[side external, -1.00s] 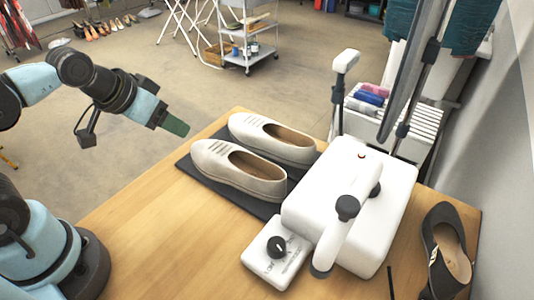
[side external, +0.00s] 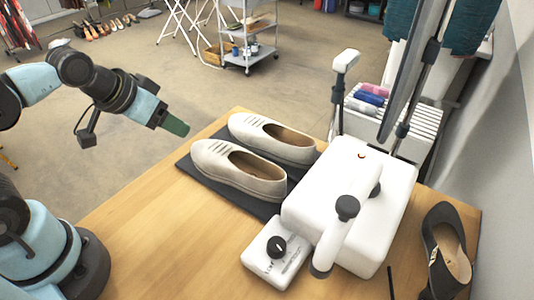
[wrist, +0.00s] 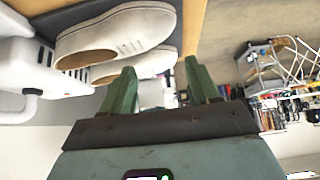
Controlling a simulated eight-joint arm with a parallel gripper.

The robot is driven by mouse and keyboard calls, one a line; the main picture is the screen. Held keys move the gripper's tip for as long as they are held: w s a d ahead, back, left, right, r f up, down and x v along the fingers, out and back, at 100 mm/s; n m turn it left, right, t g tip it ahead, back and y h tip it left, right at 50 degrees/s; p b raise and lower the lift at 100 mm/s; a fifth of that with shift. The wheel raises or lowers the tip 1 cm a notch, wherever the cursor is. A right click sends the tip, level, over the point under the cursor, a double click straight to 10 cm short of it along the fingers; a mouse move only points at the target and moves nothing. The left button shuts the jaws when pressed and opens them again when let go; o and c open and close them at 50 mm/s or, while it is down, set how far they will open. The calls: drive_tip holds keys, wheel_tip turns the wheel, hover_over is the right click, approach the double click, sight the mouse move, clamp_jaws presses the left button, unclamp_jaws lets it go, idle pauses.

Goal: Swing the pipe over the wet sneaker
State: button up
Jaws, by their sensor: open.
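A white pipe (side external: 335,238) with a dark end and a dark knob lies across the top of a white box-shaped machine (side external: 300,205). Its dark end hangs past the machine's front, near a small dial box. Two off-white sneakers stand side by side on a dark mat (side external: 198,183), left of the machine: a near one (side external: 215,165) and a far one (side external: 258,133). I cannot tell which is wet. My gripper (side external: 177,126) is in the air left of the sneakers, touching nothing. In the wrist view its green fingers (wrist: 160,85) are apart and empty, with both sneakers beyond them.
The dial box (side external: 268,262) sits at the machine's front left corner. A dark shoe (side external: 437,235) stands at the right. A mirror on a stand (side external: 408,75) and a white rack (side external: 425,125) rise behind the machine. The left front table is clear.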

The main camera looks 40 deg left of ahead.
drive_tip(key=shift+c, duration=0.7)
drive_tip(key=m+g+h, duration=1.4)
drive_tip(key=m+h, duration=0.3)
drive_tip(key=m, duration=0.6)
approach(349, 203)
drive_tip(key=x, duration=1)
drive_tip(key=shift+f, duration=0.1)
drive_tip(key=shift+n, duration=0.3)
